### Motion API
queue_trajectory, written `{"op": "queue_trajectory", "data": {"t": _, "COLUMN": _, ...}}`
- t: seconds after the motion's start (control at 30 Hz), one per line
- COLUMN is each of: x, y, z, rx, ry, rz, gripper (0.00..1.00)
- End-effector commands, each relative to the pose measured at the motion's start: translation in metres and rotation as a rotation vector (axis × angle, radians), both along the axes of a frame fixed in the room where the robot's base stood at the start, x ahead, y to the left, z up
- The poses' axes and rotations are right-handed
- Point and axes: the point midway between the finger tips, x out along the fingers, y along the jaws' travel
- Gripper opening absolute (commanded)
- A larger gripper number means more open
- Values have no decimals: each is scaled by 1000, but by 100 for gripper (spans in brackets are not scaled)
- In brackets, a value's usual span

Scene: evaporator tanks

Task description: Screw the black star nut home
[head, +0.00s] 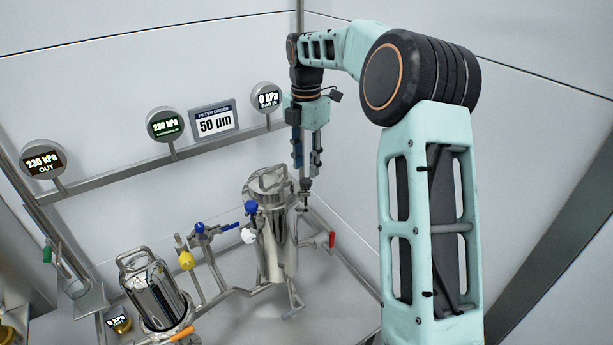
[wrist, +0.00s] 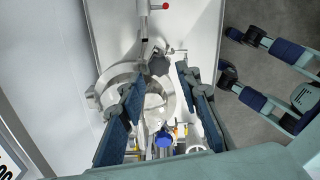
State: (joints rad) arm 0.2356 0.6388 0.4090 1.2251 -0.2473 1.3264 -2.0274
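The black star nut (wrist: 158,66) shows in the wrist view as a dark, lobed knob at the far rim of a steel vessel, between my fingertips' lines. In the head view a small dark knob (head: 304,187) at the right of the upright filter vessel (head: 278,246) looks like the same nut. My gripper (head: 307,168) points down above that side of the vessel. It also shows in the wrist view (wrist: 160,77), with two blue-padded fingers wide apart and nothing held between them. How far the nut sits down its bolt is too small to tell.
A blue knob (head: 251,207) and a white knob (head: 248,236) sit on the vessel's left side. A red-handled valve (head: 331,239) is at its right. A vertical pipe rises close behind my gripper. A second vessel (head: 156,290) stands front left. Gauges line the rail behind.

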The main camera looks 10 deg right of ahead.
Motion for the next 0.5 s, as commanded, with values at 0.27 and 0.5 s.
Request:
{"op": "queue_trajectory", "data": {"t": 0.27, "x": 0, "y": 0, "z": -37, "rx": 1, "ry": 1, "rz": -1, "gripper": 31}}
{"op": "queue_trajectory", "data": {"t": 0.5, "x": 0, "y": 0, "z": -43, "rx": 1, "ry": -1, "rz": -2, "gripper": 31}}
